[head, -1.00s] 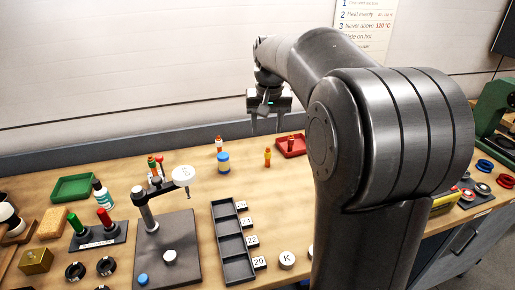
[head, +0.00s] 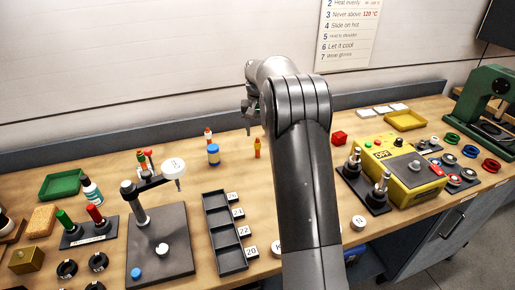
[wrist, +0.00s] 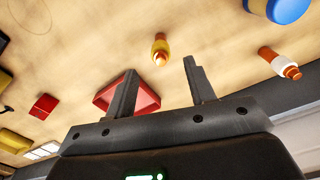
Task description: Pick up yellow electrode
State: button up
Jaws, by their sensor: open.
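The yellow electrode (head: 257,147), yellow with orange-red ends, stands upright on the bench just right of the blue and yellow jar (head: 213,158). In the wrist view the electrode (wrist: 160,49) shows beyond the fingertips, about midway between them sideways, with its orange tip toward me. My gripper (wrist: 160,68) is open, with nothing between its fingers. In the head view my gripper (head: 248,127) is small, dark and partly hidden by my arm, above the bench near the electrode. It is apart from the electrode.
A white and orange electrode (head: 208,138) stands behind the jar; it shows right in the wrist view (wrist: 281,62). A red tray (wrist: 147,99) lies behind my fingers. A red block (head: 339,138) and yellow power box (head: 402,165) stand right. Bench around the electrode is clear.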

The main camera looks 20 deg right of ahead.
aim_at(258, 138)
jog(key=shift+a+f, duration=0.1)
jog(key=shift+f, duration=3.05)
jog(key=shift+c, duration=0.3)
grip_shut()
